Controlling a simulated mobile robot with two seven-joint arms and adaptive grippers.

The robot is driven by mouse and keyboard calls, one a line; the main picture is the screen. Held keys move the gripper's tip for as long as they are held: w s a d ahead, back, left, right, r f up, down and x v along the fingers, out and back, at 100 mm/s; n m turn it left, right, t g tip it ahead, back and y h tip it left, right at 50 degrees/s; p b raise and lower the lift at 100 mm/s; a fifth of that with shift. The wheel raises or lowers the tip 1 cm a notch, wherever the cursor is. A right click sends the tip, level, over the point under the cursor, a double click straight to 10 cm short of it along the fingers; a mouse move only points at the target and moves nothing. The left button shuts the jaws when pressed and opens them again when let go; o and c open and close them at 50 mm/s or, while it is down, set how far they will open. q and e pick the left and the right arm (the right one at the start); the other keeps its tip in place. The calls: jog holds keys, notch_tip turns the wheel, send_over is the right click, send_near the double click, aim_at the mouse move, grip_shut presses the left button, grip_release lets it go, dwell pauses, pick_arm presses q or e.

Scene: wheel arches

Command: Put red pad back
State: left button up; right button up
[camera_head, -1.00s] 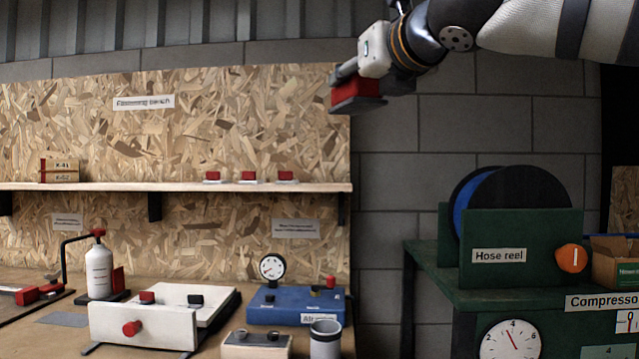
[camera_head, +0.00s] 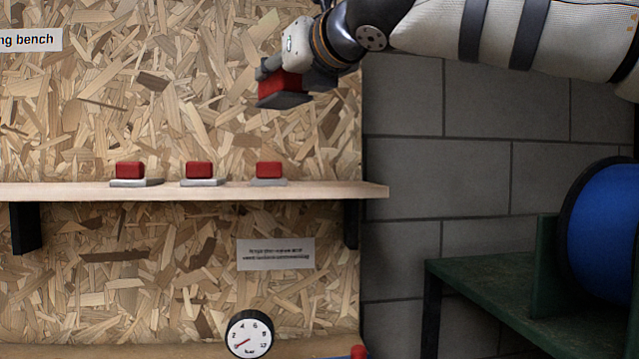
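My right gripper (camera_head: 298,78) reaches in from the upper right and is shut on a red pad (camera_head: 281,84) with a grey plate under it. It holds the pad in the air, well above the shelf (camera_head: 330,191) near its right end. Three similar red pads stand in a row on the shelf: a left one (camera_head: 130,169), a middle one (camera_head: 199,170) and a right one (camera_head: 269,170), each on a pale or grey base. The held pad is partly hidden by the gripper fingers. My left gripper is not in view.
The chipboard wall (camera_head: 120,110) rises behind the shelf. The shelf is clear to the right of the right pad. Below are a paper label (camera_head: 275,253) and a dial gauge (camera_head: 249,333). A green stand (camera_head: 490,280) with a blue reel (camera_head: 603,230) is at the right.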

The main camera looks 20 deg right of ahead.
jog(key=w+d+f, duration=0.3)
jog(key=d+f, duration=0.1)
jog(key=d, duration=0.5)
send_over(341, 184)
jog(key=s, duration=0.1)
jog(key=f, duration=0.5)
jog(key=shift+s+a+f+b, duration=0.1)
jog(key=shift+a+f+b, duration=0.2)
jog(key=shift+a, duration=0.1)
jog(key=f, duration=0.2)
jog(key=f+b, duration=0.1)
jog(key=shift+w+d+f, duration=0.25)
jog(key=shift+w+f, duration=0.05)
jog(key=shift+w, duration=0.1)
jog(key=shift+s+f, duration=0.15)
jog(key=shift+s, duration=0.05)
jog(key=shift+c, duration=0.4)
jog(key=shift+s+r, duration=0.15)
jog(key=shift+r, duration=0.15)
jog(key=shift+c, duration=0.2)
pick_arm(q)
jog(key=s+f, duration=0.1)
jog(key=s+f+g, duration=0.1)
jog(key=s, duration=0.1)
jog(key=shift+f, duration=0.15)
pick_arm(e)
jog(key=o, duration=1.3)
jog(key=shift+r, duration=0.1)
